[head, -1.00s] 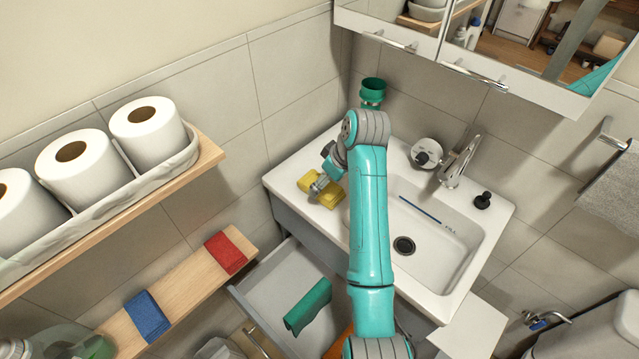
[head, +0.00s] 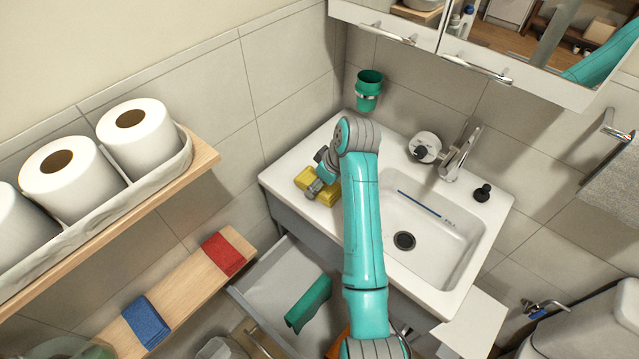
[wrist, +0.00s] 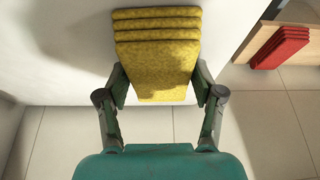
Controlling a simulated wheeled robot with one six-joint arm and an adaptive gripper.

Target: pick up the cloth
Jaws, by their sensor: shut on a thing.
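A folded yellow cloth (head: 329,196) is at the left end of the white sink counter, partly hidden by my gripper (head: 317,187) in the head view. In the wrist view, the yellow cloth (wrist: 156,55) shows several stacked layers. My gripper (wrist: 160,88) is shut on it there, with one finger against each side edge. I cannot tell whether the cloth still touches the counter.
The sink basin (head: 430,235) with its faucet (head: 462,153) is to the right. A green cup (head: 369,88) hangs on the wall behind. Below, an open drawer (head: 275,280) holds a green cloth (head: 310,303). Red (head: 224,254) and blue (head: 146,319) cloths lie on a wooden shelf.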

